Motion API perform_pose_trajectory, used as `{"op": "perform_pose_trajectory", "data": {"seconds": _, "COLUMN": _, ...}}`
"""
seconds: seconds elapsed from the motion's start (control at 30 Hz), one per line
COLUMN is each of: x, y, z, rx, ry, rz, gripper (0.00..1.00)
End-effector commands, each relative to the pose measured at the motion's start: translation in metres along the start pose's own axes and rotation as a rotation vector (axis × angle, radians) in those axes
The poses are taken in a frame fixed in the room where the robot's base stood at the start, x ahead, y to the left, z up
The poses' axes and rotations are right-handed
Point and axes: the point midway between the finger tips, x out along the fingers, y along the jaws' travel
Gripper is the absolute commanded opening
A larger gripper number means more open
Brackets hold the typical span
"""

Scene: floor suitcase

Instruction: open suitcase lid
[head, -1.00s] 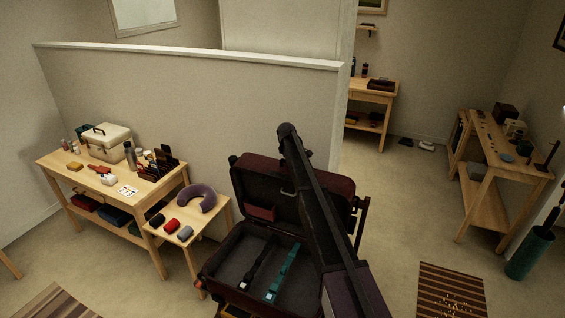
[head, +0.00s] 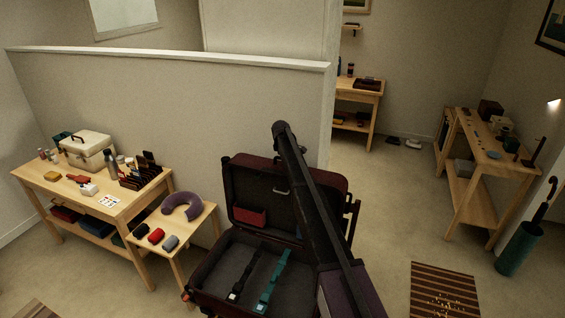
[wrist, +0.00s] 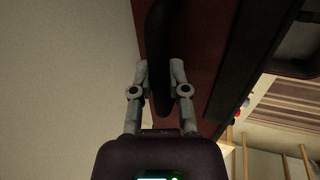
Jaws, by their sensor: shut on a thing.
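The dark maroon suitcase stands open in the head view. Its base (head: 202,277) faces up, and its raised lid (head: 240,170) stands steeply behind it, inner side toward the head camera. My arm crosses in front of the lid, and my gripper is hidden in that view. In the wrist view, my gripper (wrist: 161,78) has its two fingers on either side of a dark curved handle (wrist: 160,30) beside the lid's maroon outer face (wrist: 205,40), and is shut on it.
A teal strip (head: 272,280) and a dark strip lie in the base; a red pouch (head: 249,216) is in the lid. A small table (head: 205,225) with a neck pillow (head: 182,205) stands close at left. A low wall (head: 170,100) rises behind.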

Motion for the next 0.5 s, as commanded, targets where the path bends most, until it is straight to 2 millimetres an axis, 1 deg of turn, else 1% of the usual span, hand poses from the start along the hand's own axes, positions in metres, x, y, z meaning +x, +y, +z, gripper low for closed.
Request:
{"op": "perform_pose_trajectory", "data": {"seconds": 0.37, "x": -0.0005, "y": 0.0011, "z": -0.0004, "rx": -0.002, "ry": 0.000, "rz": 0.003, "gripper": 0.00}}
{"op": "perform_pose_trajectory", "data": {"seconds": 0.4, "x": -0.0005, "y": 0.0010, "z": -0.0006, "rx": -0.002, "ry": 0.000, "rz": 0.003, "gripper": 0.33}}
{"op": "perform_pose_trajectory", "data": {"seconds": 0.47, "x": -0.0006, "y": 0.0008, "z": -0.0010, "rx": -0.002, "ry": 0.000, "rz": 0.003, "gripper": 0.51}}
{"op": "perform_pose_trajectory", "data": {"seconds": 0.5, "x": -0.0006, "y": 0.0007, "z": -0.0012, "rx": -0.002, "ry": 0.001, "rz": 0.002, "gripper": 0.57}}
